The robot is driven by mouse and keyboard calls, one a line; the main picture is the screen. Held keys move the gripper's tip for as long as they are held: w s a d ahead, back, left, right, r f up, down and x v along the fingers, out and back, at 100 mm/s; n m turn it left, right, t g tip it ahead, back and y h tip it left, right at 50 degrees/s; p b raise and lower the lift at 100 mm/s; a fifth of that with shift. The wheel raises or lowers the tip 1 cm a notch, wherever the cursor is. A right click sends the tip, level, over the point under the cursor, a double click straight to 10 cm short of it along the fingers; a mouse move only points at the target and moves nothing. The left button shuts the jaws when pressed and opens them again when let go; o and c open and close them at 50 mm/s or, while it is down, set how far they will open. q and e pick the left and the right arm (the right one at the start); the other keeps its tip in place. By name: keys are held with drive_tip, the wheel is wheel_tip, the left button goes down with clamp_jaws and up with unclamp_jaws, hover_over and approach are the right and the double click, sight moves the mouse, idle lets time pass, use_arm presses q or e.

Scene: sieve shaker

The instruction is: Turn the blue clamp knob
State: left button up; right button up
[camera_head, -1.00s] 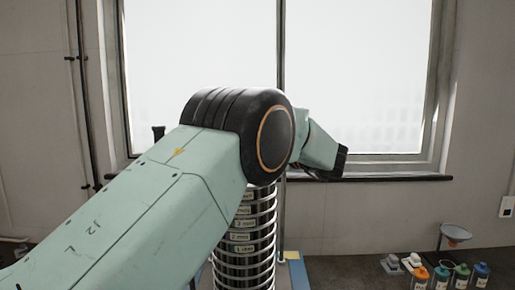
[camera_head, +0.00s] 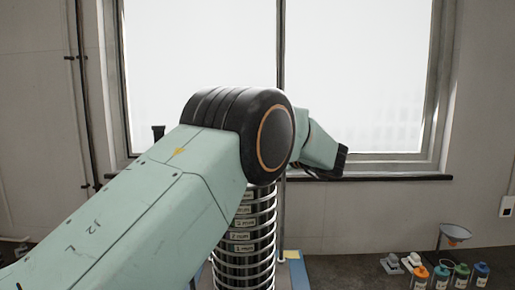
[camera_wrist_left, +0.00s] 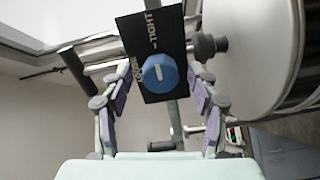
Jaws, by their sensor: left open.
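The blue clamp knob (camera_wrist_left: 160,73) shows in the left wrist view, with a pale mark across its face. It sits on a black plate (camera_wrist_left: 152,38) lettered TIGHT and what looks like LOOSE. My left gripper (camera_wrist_left: 161,80) is open, with one finger on each side of the knob. Gaps show between the fingers and the knob, and I cannot tell whether they are level with it in depth. In the head view my left arm covers the knob and plate. My right gripper is not in view.
The sieve stack (camera_head: 245,240) stands partly behind my left arm in the head view. A large pale round part (camera_wrist_left: 255,50) is close to the right finger. Several bottles (camera_head: 460,276) and a funnel (camera_head: 455,232) are at the right on a dark bench.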

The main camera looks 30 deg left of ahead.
use_arm(q)
drive_tip(key=v, duration=1.2)
drive_tip(key=shift+s, duration=0.1)
idle(0.4)
